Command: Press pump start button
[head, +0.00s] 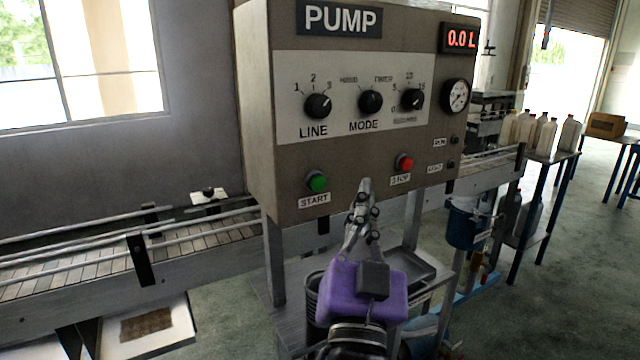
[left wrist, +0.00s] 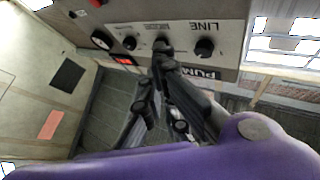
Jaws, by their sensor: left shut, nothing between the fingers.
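The grey pump control box (head: 262,100) has a green START button (head: 317,182) at its lower left and a red STOP button (head: 404,163) to the right of it. My left gripper (head: 364,186), with a purple body, is shut and empty. In the head view its fingertips point up at the box's lower edge, between the two buttons and a little below them. I cannot tell how far they are from the panel. The left wrist view shows the box upside down (left wrist: 232,50) behind the fingers (left wrist: 160,62); the green button is not visible there. My right gripper is not in view.
Three knobs, a red 0.0 L display (head: 460,39) and a gauge (head: 456,95) are on the panel. A conveyor (head: 80,272) runs on the left. A metal tray (head: 415,264) is below the box. White bottles (head: 545,136) stand on a table at the right.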

